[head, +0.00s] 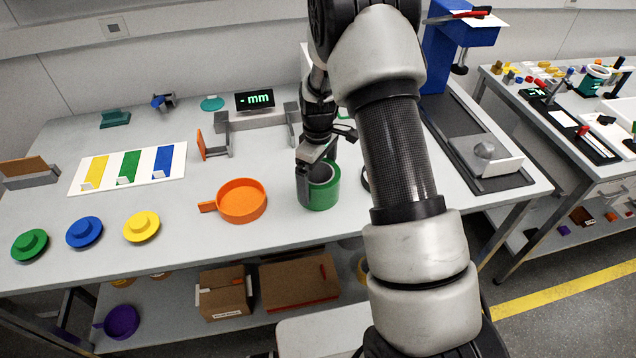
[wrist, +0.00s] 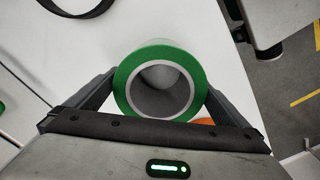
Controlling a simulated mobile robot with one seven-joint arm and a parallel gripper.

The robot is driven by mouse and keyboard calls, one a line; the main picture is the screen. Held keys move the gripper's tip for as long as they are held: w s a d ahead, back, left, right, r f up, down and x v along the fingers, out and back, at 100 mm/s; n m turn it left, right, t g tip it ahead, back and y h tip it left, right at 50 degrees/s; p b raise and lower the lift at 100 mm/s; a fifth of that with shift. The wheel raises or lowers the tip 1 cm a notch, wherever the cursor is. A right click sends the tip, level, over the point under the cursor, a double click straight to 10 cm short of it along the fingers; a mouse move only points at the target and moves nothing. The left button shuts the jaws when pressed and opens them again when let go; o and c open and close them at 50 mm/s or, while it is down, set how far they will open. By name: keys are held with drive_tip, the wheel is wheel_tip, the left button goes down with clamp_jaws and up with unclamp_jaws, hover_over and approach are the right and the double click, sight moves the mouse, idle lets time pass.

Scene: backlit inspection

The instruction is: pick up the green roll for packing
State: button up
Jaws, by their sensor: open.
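The green roll (head: 323,192) of tape stands on the grey table near its front edge, right of the orange pan, with its open core facing up. My gripper (head: 318,165) is right at the roll. In the wrist view, the green roll (wrist: 160,48) lies between the two spread fingers of my gripper (wrist: 160,95), one finger on each side. The fingers look very close to the roll's sides; I cannot tell whether they touch. The far side of the roll is partly hidden by my gripper in the head view.
An orange pan (head: 242,201) sits just left of the roll. Yellow (head: 141,226), blue (head: 84,232) and green (head: 30,244) knobbed discs lie along the left front. A grey frame with a display (head: 254,100) stands behind. A black ring (wrist: 75,5) lies near the roll.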

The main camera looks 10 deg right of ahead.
drive_tip(key=c, duration=1.3)
drive_tip(key=shift+w+r, duration=0.1)
drive_tip(key=shift+c, duration=0.7)
